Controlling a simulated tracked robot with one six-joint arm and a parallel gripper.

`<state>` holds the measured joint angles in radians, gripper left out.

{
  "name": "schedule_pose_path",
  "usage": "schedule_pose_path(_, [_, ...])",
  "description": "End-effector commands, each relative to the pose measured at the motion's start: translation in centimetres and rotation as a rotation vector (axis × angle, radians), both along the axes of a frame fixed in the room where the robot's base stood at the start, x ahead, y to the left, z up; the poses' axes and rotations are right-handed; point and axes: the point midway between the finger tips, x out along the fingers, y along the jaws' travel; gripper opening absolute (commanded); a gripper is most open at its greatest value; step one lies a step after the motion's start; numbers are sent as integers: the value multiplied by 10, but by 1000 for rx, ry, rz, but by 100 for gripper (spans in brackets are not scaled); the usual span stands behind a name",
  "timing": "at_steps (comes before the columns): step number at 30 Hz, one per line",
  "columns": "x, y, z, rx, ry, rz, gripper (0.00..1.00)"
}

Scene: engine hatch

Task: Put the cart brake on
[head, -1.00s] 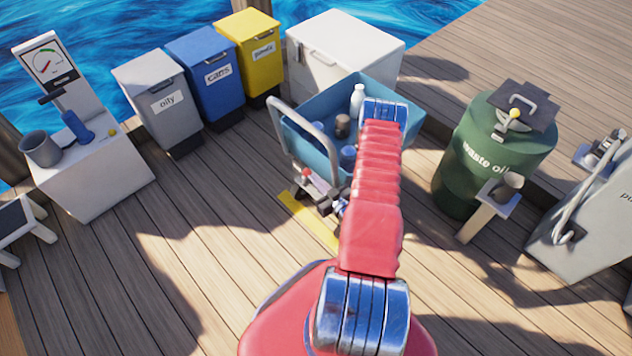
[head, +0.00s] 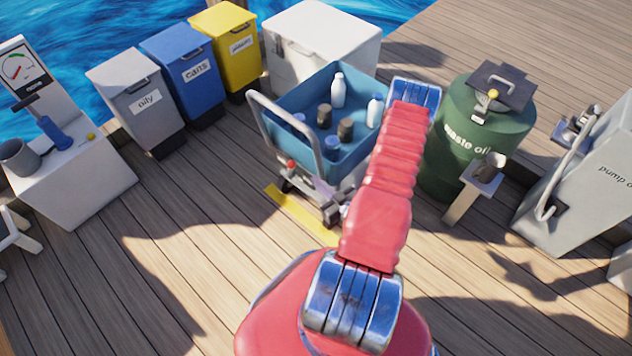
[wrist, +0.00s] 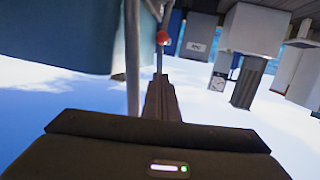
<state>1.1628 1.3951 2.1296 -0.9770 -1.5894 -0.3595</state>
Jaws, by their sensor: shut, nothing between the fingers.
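The cart (head: 348,157) is a blue open tray with a grey tubular handle (head: 275,122). It stands on the deck at the middle of the head view. A small red knob (head: 291,165) shows low on its handle side, probably on the brake lever. The wrist view shows the red knob (wrist: 162,37) on a thin rod, beyond my fingertips and beside a grey upright tube. My gripper (wrist: 160,78) is shut and empty, pointing toward the rod; I cannot tell whether they touch. In the head view my gripper (head: 326,196) is low at the cart's near side, partly hidden by my arm.
Several bottles and cans stand in the tray. Grey (head: 140,105), blue (head: 186,72) and yellow (head: 231,48) bins and a white chest (head: 320,45) stand behind. A green waste oil drum (head: 465,140) is at right. A yellow floor stripe (head: 300,215) lies below the cart.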

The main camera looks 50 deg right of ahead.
Motion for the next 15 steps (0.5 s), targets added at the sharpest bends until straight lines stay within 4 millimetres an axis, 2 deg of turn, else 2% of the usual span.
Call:
schedule_pose_path(8, [-1, -1, -1, 2, 1, -3, 0])
schedule_pose_path(15, [-11, 4, -19, 29, 11, -19, 0])
